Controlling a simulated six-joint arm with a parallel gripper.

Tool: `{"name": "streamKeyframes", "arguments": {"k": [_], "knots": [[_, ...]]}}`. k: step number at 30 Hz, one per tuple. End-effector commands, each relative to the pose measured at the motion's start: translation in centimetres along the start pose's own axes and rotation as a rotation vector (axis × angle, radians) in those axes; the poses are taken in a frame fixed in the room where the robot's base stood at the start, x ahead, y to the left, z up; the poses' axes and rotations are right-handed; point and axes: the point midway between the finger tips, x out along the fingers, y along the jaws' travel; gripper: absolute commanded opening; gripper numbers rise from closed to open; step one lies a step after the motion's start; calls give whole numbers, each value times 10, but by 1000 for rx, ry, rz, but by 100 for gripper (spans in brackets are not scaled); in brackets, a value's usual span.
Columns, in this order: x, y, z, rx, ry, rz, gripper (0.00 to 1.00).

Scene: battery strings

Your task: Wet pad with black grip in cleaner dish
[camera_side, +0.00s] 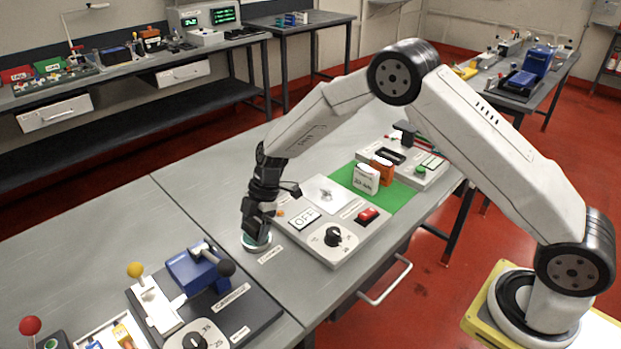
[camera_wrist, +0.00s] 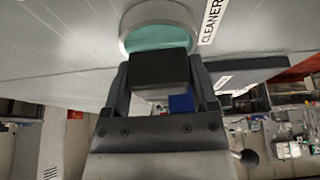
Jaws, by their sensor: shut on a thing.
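My gripper (camera_side: 258,228) points down at the cleaner dish, a small round dish (camera_side: 257,247) with teal inside. In the wrist view my gripper (camera_wrist: 160,78) is shut on a black block, the pad's black grip (camera_wrist: 160,68), with a finger on each side. The cleaner dish (camera_wrist: 160,14) shows just beyond the grip, its grey rim around a teal surface. The grip overlaps the near side of the dish in that view. The pad's underside is hidden, so I cannot tell whether it touches the cleaner.
The CLEANER label (camera_side: 271,255) lies beside the dish. A grey panel (camera_side: 330,236) with a black knob and red switch stands close on the right. A dark board (camera_side: 215,305) with a blue clamp is in front. Bare bench (camera_side: 130,215) lies to the left.

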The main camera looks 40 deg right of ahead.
Motion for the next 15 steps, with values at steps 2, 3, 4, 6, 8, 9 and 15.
{"name": "streamKeyframes", "arguments": {"k": [2,3,4,6,8,9,15], "knots": [[0,0,0,0,0,-1,28],[0,0,0,0,0,-1,28],[0,0,0,0,0,-1,28],[0,0,0,0,-1,-1,28],[0,0,0,0,-1,-1,28],[-1,0,0,0,0,-1,28],[-9,0,-4,1,0,1,28]]}}
